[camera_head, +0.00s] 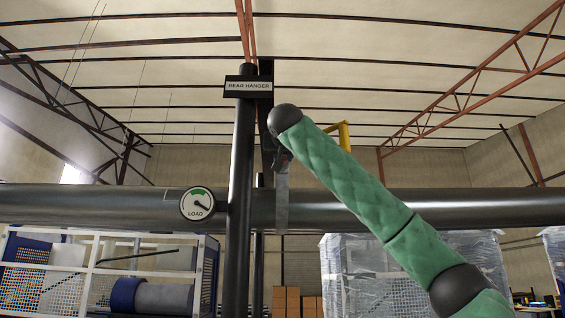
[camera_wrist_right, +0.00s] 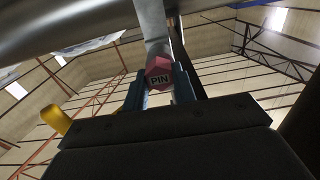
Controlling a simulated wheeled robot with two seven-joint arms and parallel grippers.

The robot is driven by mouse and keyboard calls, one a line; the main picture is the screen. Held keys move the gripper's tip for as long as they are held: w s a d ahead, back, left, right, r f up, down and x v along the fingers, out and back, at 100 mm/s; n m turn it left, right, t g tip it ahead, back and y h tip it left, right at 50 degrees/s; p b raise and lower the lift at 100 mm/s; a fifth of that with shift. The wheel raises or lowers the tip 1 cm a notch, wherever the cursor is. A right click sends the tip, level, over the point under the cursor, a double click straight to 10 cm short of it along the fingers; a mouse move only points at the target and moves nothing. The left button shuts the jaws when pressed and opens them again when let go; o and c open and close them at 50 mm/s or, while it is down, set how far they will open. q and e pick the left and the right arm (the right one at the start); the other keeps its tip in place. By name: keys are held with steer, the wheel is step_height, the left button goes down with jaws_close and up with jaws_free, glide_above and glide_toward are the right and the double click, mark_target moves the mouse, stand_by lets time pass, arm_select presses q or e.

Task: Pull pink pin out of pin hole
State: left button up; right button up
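The pink pin (camera_wrist_right: 158,76), marked "PIN", shows end-on in the right wrist view, in front of a grey metal strap (camera_wrist_right: 152,22). My right gripper (camera_wrist_right: 160,80) has its two blue-grey fingers on either side of the pin. I see no clear gap beside the pin, but cannot tell whether the fingers press on it. The pin hole is hidden. In the head view my right gripper (camera_head: 281,158) is small and dark, up at the hanger strap (camera_head: 282,200), partly behind my green arm. My left gripper is not in view.
A large horizontal pipe (camera_head: 400,207) crosses the head view. A dark upright post (camera_head: 241,170) with a "REAR HANGER" sign (camera_head: 248,86) and a round LOAD gauge (camera_head: 197,204) stand left of the gripper. A yellow bar (camera_wrist_right: 55,120) shows in the wrist view.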

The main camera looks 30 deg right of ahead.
jaws_close()
steer(key=shift+a+f, duration=0.1)
steer(key=shift+s, duration=0.15)
steer(key=shift+s+a+b, duration=0.25)
steer(key=shift+s+b, duration=0.05)
steer(key=shift+b, duration=0.15)
steer(key=shift+s, duration=0.15)
